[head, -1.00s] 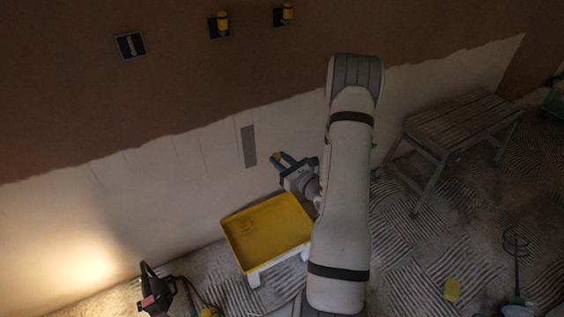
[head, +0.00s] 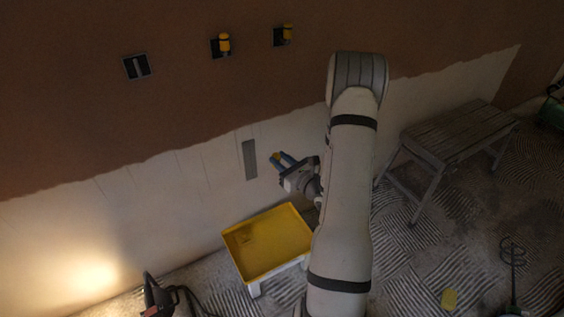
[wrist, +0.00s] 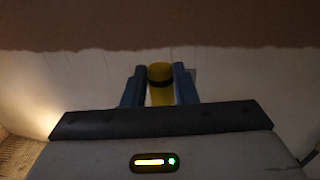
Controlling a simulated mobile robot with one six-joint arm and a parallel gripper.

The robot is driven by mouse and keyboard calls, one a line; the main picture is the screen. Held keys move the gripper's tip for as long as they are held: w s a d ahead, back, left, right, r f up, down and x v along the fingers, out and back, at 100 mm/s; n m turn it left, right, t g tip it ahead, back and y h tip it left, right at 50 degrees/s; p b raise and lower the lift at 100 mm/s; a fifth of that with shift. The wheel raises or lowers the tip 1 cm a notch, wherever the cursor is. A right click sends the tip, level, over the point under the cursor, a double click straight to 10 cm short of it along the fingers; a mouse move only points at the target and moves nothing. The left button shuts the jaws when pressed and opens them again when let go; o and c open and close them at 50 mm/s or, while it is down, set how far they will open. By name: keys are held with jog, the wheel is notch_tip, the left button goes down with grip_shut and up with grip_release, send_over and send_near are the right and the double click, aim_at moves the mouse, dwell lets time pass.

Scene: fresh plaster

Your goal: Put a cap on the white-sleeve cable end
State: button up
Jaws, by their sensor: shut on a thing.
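My gripper (head: 282,159) is shut on a yellow cap, seen between the blue fingers in the wrist view (wrist: 160,85), with a dark band near its top. It is in front of the pale lower wall, above the tray and well below the wall boxes. The left wall box (head: 136,67) shows a pale upright strip, likely the white-sleeve cable end, with no yellow on it.
A grey strip (head: 250,160) is on the wall. A wooden bench (head: 452,135) stands right.

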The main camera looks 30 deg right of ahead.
jog(key=shift+r+p, duration=8.65)
jog(key=shift+r, duration=5.55)
jog(key=shift+c, duration=0.2)
notch_tip(320, 180, up, 12)
jog(key=shift+p, duration=0.4)
jog(key=shift+f, duration=0.15)
